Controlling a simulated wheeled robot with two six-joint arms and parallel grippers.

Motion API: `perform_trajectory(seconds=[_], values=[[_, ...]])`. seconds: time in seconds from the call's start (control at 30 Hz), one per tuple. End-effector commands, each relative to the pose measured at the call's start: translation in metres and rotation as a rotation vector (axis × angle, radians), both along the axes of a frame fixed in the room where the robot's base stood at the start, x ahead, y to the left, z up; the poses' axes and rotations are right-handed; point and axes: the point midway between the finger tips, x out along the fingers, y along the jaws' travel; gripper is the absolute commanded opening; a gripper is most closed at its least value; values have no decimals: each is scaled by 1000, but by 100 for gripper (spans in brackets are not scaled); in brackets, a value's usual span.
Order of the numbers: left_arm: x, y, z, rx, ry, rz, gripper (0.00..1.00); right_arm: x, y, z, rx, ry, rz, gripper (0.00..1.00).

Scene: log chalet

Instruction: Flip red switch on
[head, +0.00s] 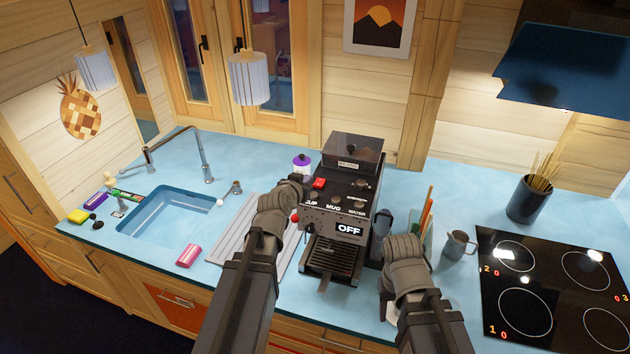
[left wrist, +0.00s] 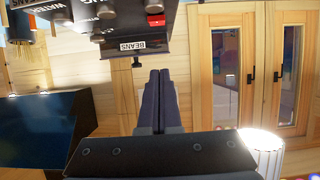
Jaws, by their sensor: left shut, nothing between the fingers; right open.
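The dark coffee machine (head: 345,205) stands on the blue counter. Its red switch (head: 319,183) is on the sloped top panel, at the left, and a label on its front reads OFF. My left gripper (head: 300,184) is shut and empty, just left of the switch. In the left wrist view, which looks upside down, its fingers (left wrist: 160,78) are together, and the red switch (left wrist: 155,20) shows beyond the tips with a gap in the picture. Contact cannot be told from the head view. My right gripper (head: 382,224) is open beside the machine's right side.
A red knob (head: 295,217) sits on the machine's left side. A drainer (head: 236,238) and sink (head: 168,212) lie to the left. A metal jug (head: 457,245), a utensil pot (head: 526,200) and a black cooktop (head: 555,285) are to the right.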

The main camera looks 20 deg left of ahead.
Motion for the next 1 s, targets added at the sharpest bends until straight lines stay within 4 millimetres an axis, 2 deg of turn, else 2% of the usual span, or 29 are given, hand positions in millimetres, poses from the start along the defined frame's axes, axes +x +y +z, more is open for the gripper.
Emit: perform_trajectory(seconds=[0.2,0.37,0.57,0.87,0.9,1.0], values=[[2,0,-1,1,1,-1,0,0,0,-1,0,0,1,50],[12,-1,-6,1,1,-2,0,0,0,-6,0,0,3,50],[39,-1,-18,-1,1,-2,0,0,0,-18,0,0,10,50],[95,-3,-43,1,1,-1,0,1,0,-43,-2,0,24,50],[99,-4,-48,1,1,-2,0,1,0,-48,-1,0,26,50],[89,-4,-65,1,1,-1,0,1,0,-64,-1,0,26,50]])
